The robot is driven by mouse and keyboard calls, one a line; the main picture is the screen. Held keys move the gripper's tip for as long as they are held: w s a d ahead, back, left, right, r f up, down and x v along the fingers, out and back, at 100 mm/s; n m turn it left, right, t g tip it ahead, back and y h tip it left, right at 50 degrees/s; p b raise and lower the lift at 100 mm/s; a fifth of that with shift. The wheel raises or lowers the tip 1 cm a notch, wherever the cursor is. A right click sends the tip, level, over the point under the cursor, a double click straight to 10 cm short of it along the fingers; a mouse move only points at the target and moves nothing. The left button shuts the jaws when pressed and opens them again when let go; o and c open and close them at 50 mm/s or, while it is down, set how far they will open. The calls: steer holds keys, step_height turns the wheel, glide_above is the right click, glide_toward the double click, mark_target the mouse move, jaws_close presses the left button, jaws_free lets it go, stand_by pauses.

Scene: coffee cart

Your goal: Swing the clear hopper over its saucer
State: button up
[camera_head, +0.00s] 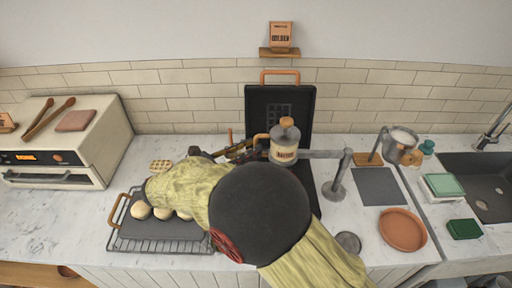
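Two hoppers hang on swing arms. A greyish, see-through-looking hopper (402,142) hangs at the right by another post (380,143). I cannot be sure which is the clear one. A terracotta saucer (403,230) lies in front of the right hopper, not beneath it. A small dark round dish (348,242) lies near the front edge. My gripper (243,148) is beside the cream hopper's orange handle; its fingers are too small and partly hidden to read.
My arm covers the middle of the counter. A rack with buns (140,210) and a toaster oven (65,150) are at the left. An open dark case (281,105) stands behind. A grey mat (378,186), sponges (464,229) and a sink (480,180) are at the right.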

steer(key=shift+x, duration=1.3)
steer(key=shift+c, duration=0.9)
steer(key=c, duration=0.4)
jaws_close()
